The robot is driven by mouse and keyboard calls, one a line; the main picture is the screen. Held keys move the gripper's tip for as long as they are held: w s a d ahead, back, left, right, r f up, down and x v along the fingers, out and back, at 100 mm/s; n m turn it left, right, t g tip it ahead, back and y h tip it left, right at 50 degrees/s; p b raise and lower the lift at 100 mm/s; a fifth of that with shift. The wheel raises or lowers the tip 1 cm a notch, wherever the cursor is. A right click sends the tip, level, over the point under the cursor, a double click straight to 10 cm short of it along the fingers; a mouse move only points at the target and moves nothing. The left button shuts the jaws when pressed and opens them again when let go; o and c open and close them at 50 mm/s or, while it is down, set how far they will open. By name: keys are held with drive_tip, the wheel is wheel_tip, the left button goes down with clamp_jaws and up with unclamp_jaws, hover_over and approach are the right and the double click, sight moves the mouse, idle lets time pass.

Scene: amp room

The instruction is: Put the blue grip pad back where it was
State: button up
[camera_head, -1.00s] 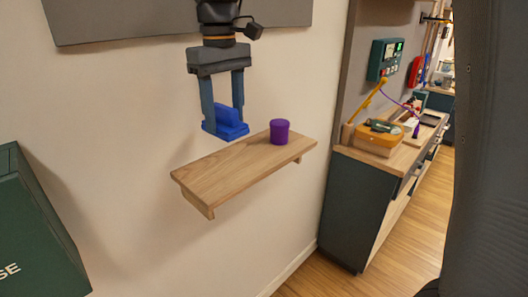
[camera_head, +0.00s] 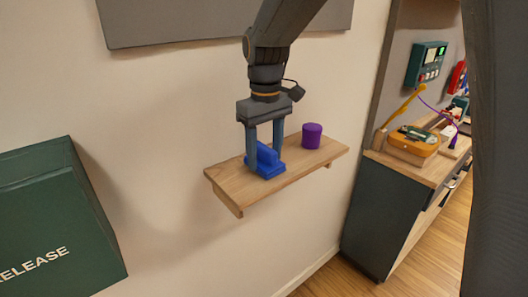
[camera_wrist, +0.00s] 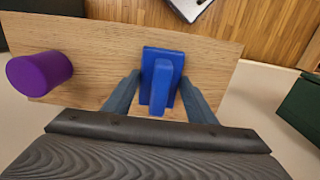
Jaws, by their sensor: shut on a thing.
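The blue grip pad (camera_head: 268,165) has a flat base and an upright ridge. It is at the wooden wall shelf (camera_head: 230,187), left of the purple cylinder (camera_head: 312,136). My gripper (camera_head: 264,152) points down from above and is shut on the pad, one finger on each side. In the wrist view the pad (camera_wrist: 162,75) sits between the two fingers (camera_wrist: 160,98), over the shelf's wood, with the purple cylinder (camera_wrist: 40,73) to the left. The pad's base looks at or very near the shelf surface; I cannot tell if it touches.
A dark green box (camera_head: 60,225) with "RELEASE" lettering is at the left. A counter (camera_head: 395,210) with an orange device (camera_head: 412,145) stands at the right. A grey panel (camera_head: 190,22) hangs on the wall above. The shelf's left end is bare.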

sight(265, 147)
drive_tip(key=o, duration=1)
drive_tip(key=shift+f, duration=0.1)
drive_tip(key=shift+c, duration=0.2)
wheel_tip(265, 147, up, 12)
drive_tip(key=b, duration=0.2)
drive_tip(key=shift+b, duration=0.4)
